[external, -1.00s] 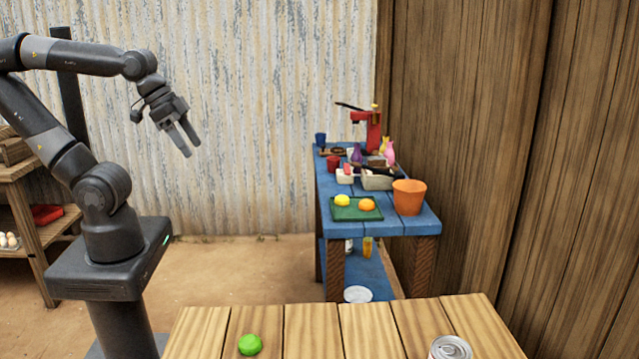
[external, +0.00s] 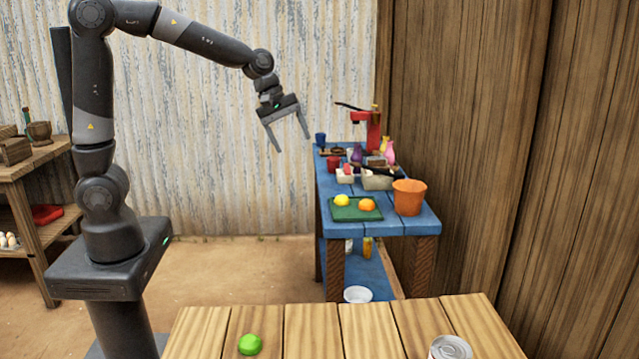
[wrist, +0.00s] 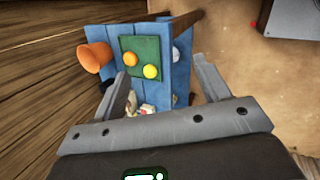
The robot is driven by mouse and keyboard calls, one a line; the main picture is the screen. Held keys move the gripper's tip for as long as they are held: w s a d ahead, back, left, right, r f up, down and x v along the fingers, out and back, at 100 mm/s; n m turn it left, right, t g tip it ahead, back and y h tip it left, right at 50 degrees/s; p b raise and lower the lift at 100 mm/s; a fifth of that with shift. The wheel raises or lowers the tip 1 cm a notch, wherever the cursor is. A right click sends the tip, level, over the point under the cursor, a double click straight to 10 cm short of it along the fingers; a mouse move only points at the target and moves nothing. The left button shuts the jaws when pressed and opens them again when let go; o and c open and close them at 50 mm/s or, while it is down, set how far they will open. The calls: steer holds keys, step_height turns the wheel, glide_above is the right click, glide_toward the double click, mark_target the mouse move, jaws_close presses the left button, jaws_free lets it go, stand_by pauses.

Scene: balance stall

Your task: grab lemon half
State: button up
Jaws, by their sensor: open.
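A yellow round piece, which looks like the lemon half (external: 342,200), lies on a green board (external: 345,214) on the blue table. An orange piece (external: 367,205) lies beside it to the right. My gripper (external: 289,145) is open and empty in the air, left of the blue table and higher than its top. In the wrist view my two fingers (wrist: 162,78) are spread, with the lemon half (wrist: 150,71) showing between them, well beyond the tips. The orange piece (wrist: 130,59) and the green board (wrist: 126,43) also show there. The cut face of the lemon is too small to tell.
An orange pot (external: 409,197) stands right of the board on the blue table (external: 425,222). Bins, bottles and a red press (external: 372,132) crowd behind it. A wooden table in front holds a green lime (external: 250,344) and a can (external: 450,348). A wooden wall closes the right side.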

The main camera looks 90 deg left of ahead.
steer(key=w+a+f+n, duration=0.6)
steer(key=a, duration=0.2)
steer(key=n, duration=0.7)
glide_toward(342, 200)
steer(key=a+f, duration=0.1)
steer(key=f, duration=0.1)
steer(key=shift+w+a+f, duration=0.25)
steer(key=shift+a, duration=0.1)
steer(key=x, duration=0.6)
steer(key=shift+w+d, duration=0.1)
steer(key=shift+w, duration=0.05)
steer(key=shift+r, duration=0.1)
steer(key=c, duration=1.1)
